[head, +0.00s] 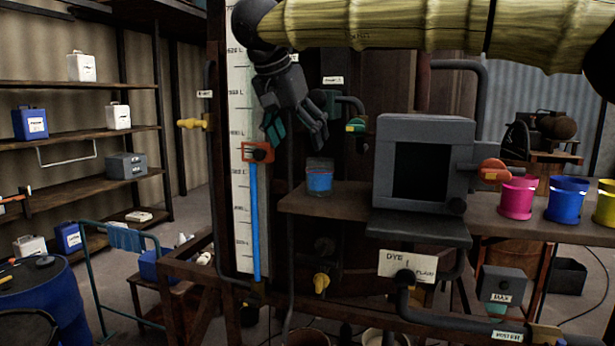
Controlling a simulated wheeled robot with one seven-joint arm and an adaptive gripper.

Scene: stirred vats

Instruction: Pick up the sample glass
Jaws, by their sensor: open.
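The sample glass (320,178), a small clear cup with blue contents, stands upright on the left part of a wooden shelf (300,203). My gripper (291,138) hangs from my arm above and to the left of the glass, with its fingers pointing down. The fingers are apart and hold nothing. A gap shows between the fingertips and the glass.
A grey box with a dark opening (421,168) stands right of the glass. A teal-handled tap (354,126) sticks out above it. A gauge with a red slider (257,152) stands at left. Pink (517,199), blue (566,200) and yellow (605,204) buckets stand at right.

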